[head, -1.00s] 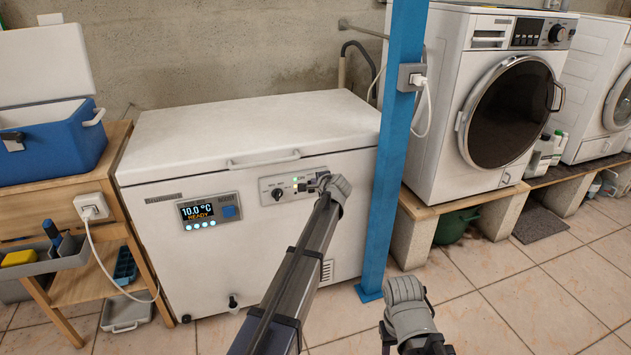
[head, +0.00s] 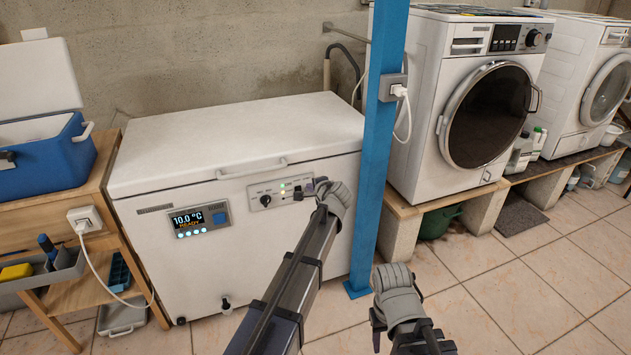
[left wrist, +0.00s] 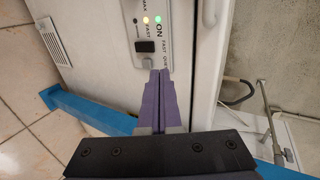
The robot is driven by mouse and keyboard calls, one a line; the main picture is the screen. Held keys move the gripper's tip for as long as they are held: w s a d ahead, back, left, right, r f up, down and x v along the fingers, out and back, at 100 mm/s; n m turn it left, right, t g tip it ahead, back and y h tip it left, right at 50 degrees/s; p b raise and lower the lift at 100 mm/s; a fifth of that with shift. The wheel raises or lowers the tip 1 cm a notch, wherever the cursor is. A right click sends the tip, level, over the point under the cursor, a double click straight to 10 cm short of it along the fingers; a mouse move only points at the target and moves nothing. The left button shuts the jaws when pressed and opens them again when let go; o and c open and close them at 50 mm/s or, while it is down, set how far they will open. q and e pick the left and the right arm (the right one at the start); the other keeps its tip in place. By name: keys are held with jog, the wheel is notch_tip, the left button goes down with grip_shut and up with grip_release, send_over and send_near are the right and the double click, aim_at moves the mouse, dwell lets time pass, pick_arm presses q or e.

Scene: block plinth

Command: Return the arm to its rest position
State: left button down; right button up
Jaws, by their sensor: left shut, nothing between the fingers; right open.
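My left gripper (head: 312,187) is at the front of the white chest freezer (head: 240,140), by the right end of its control panel (head: 265,199). In the left wrist view its purple fingers (left wrist: 160,80) are shut with nothing between them. The tips are close to the panel's lower edge, just below a black switch (left wrist: 145,46) and a small grey part. I cannot tell whether they touch. A yellow and a green light glow on the panel. The freezer display (head: 201,220) reads 10.0 °C, READY. My right gripper (head: 405,338) is open and empty, low over the tiled floor.
A blue post (head: 378,150) with a socket stands just right of my left gripper. Washing machines (head: 425,140) stand on raised planks at right. A wooden table (head: 110,165) at left bears a blue cooler (head: 45,162). The tiled floor at lower right is clear.

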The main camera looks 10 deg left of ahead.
pick_arm(q)
jog(key=s+d+r+n+g+h+p, duration=0.2)
jog(key=s+d+p, duration=0.3)
jog(key=s, duration=0.8)
jog(key=s+d+r+n+g+h+p, duration=0.2)
jog(key=s+d+r+g+p, duration=0.3)
jog(key=s+p, duration=0.5)
jog(key=s+d+r+n+g+h+p, duration=0.1)
jog(key=s+d+r+n+g+p, duration=0.2)
jog(key=s+p, duration=0.4)
jog(key=s+d+r, duration=0.1)
jog(key=s+d, duration=0.1)
jog(key=s, duration=0.7)
jog(key=shift+s+d+h, duration=0.35)
jog(key=shift+h, duration=0.05)
